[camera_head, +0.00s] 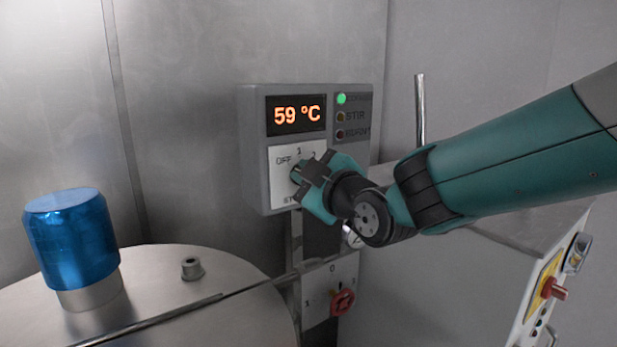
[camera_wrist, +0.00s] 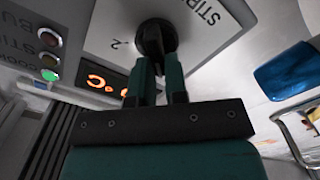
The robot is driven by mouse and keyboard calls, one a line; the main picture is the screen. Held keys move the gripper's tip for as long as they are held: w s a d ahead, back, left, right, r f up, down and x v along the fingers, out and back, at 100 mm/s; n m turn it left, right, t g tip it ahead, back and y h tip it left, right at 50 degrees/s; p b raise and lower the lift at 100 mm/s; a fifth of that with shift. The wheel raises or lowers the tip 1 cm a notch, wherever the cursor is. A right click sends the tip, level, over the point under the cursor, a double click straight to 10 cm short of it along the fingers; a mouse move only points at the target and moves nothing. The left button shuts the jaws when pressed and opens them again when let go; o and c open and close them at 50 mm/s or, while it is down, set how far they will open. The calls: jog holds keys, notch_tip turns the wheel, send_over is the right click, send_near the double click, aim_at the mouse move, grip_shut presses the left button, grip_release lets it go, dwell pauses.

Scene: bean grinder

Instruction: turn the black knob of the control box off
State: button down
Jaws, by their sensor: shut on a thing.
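The grey control box (camera_head: 250,150) is on the metal wall in the middle of the head view. Its display (camera_head: 296,114) reads 59 °C, and the top lamp (camera_head: 341,99) is lit green. The black knob (camera_wrist: 156,36) sits on a white plate marked OFF, 1, 2 and a partly hidden STIR label. My gripper (camera_head: 303,177) is at the knob, approaching from the right, and its fingers are shut on it. In the wrist view the fingers (camera_wrist: 158,72) are on either side of the knob. The knob's pointer is hidden, so its setting cannot be read.
A red switch (camera_head: 342,302) is on a plate below the box. A blue-capped cylinder (camera_head: 70,240) and a small metal fitting (camera_head: 192,268) stand on the round metal lid (camera_head: 230,315) at left. A vertical metal bar (camera_head: 420,105) rises behind my arm.

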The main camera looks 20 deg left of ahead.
jog(key=c, duration=1.1)
grip_release()
jog(key=shift+a, duration=0.1)
jog(key=shift+c, duration=0.2)
jog(key=b+v, duration=0.5)
jog(key=v, duration=1.2)
jog(key=shift+d, duration=0.2)
jog(key=shift+s, duration=0.15)
jog(key=s+d+f+m+g+h+p, duration=0.2)
jog(key=s+d+f+m+g+h, duration=0.7)
jog(key=s+d, duration=0.6)
notch_tip(320, 180, down, 4)
jog(key=d+m+g, duration=0.1)
jog(key=m+g, duration=0.1)
jog(key=g, duration=0.1)
jog(key=shift+s+r+m, duration=0.2)
jog(key=shift+s+m, duration=0.1)
